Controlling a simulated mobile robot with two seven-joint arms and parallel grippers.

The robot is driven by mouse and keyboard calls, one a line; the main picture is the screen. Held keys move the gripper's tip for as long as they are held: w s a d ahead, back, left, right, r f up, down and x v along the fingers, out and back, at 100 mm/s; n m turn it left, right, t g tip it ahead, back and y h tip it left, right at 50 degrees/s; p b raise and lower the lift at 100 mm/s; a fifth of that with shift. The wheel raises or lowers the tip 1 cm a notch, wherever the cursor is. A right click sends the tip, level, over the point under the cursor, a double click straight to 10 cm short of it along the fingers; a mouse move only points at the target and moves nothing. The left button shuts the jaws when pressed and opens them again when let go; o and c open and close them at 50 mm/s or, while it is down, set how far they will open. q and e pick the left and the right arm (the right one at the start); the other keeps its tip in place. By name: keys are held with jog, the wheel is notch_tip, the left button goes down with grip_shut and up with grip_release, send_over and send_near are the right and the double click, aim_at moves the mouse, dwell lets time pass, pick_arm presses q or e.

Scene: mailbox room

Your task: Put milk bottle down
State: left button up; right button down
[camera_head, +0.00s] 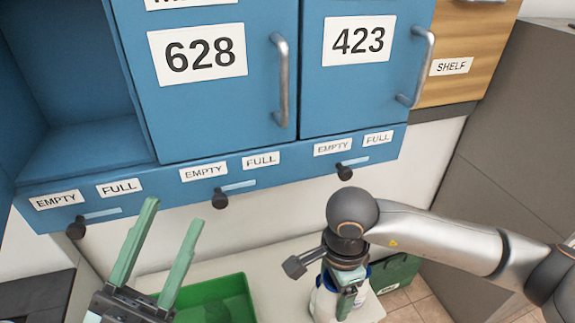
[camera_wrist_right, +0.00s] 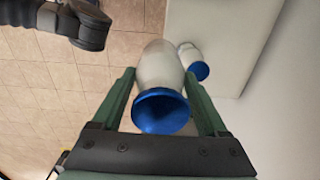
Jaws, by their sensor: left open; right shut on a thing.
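My right gripper (camera_wrist_right: 160,76) is shut on a white milk bottle (camera_wrist_right: 158,64) with a blue cap, its fingers on either side of the bottle. The cap faces the wrist camera and the bottle's far end is hard to make out. In the head view my right gripper (camera_head: 347,298) points down at the lower right, with white and blue bottle parts (camera_head: 325,304) showing behind it. A second white bottle with a blue cap (camera_wrist_right: 196,62) is beside the held one in the wrist view. My left gripper (camera_head: 173,214) is open and empty at the lower left.
A pale table (camera_head: 278,282) runs below the blue mailboxes (camera_head: 200,100), with a green crate (camera_head: 218,296) on it. A dark green container (camera_head: 398,272) is to the right of my right gripper. Tiled floor (camera_wrist_right: 55,75) shows beside the table's edge.

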jog(key=w+d+r+n+p, duration=0.2)
jog(key=w+d+r+n, duration=0.2)
jog(key=d+r+n, duration=0.7)
pick_arm(q)
jog(key=w+a+f+n+g+y+p, duration=0.3)
jog(key=w+f+n+g+y+p, duration=0.35)
jog(key=y+p, duration=0.65)
jog(key=s+a+f+n+g+p, duration=0.1)
jog(key=s+f+n+g+p, duration=0.3)
jog(key=f+p, duration=0.8)
jog(key=s+g+p, duration=0.1)
jog(key=s+g, duration=0.1)
jog(key=s, duration=0.2)
jog(key=shift+s+a+f+p, duration=0.15)
jog(key=shift+s+p, duration=0.15)
jog(key=shift+s, duration=0.05)
pick_arm(e)
jog(key=s+r+n, duration=0.1)
jog(key=r, duration=1)
jog(key=s+r+n, duration=0.2)
jog(key=r, duration=0.9)
jog(key=shift+s+d+r, duration=0.25)
jog(key=shift+s+d, duration=0.05)
